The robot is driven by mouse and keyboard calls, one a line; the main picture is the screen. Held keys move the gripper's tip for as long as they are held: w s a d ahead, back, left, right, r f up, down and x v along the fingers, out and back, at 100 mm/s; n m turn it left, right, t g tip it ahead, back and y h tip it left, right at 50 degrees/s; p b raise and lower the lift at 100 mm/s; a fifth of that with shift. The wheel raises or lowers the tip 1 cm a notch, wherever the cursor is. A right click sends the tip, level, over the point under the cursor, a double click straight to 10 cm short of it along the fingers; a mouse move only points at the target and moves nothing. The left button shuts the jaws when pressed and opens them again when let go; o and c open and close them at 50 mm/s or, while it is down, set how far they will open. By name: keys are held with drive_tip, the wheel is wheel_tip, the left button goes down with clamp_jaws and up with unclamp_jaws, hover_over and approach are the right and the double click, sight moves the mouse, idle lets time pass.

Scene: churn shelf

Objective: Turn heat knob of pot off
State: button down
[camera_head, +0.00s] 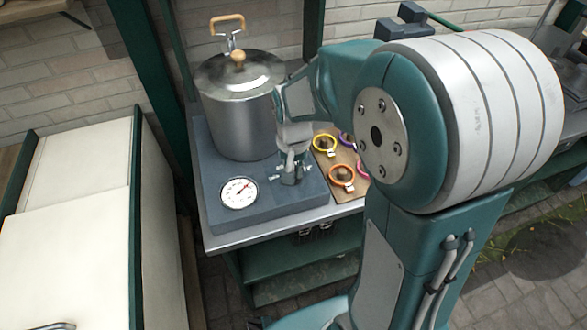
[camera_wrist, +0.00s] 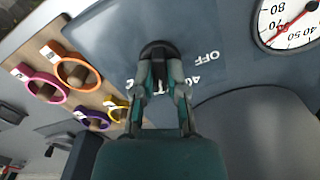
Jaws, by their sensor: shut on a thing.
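A steel pot (camera_head: 240,115) with a wooden lid knob stands on a blue-grey heater base (camera_head: 225,170). A round white dial with a red needle (camera_head: 239,193) is on the front of the base, and it also shows in the wrist view (camera_wrist: 290,22). My gripper (camera_head: 292,172) is at the base's top, right of the dial. In the wrist view, my gripper (camera_wrist: 160,82) is shut on the dark heat knob (camera_wrist: 158,52). The white markings "OFF" and "40" show beside the knob; other markings are partly hidden by the fingers. The knob's exact setting is unclear.
A wooden board (camera_head: 350,188) with several coloured rings lies right of the base. Green posts (camera_head: 145,75) frame the shelf. A white cabinet (camera_head: 70,225) stands at the left. A wooden-handled hook (camera_head: 228,27) hangs above the pot.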

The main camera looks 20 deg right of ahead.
drive_tip(key=shift+n, duration=0.4)
drive_tip(key=n, duration=0.3)
drive_tip(key=shift+n, duration=0.4)
drive_tip(key=n, duration=0.4)
drive_tip(key=shift+n, duration=0.3)
drive_tip(key=n, duration=0.4)
drive_tip(key=shift+n, duration=2.5)
drive_tip(key=c, duration=0.7)
unclamp_jaws()
drive_tip(key=shift+a, duration=0.1)
drive_tip(key=shift+r, duration=0.1)
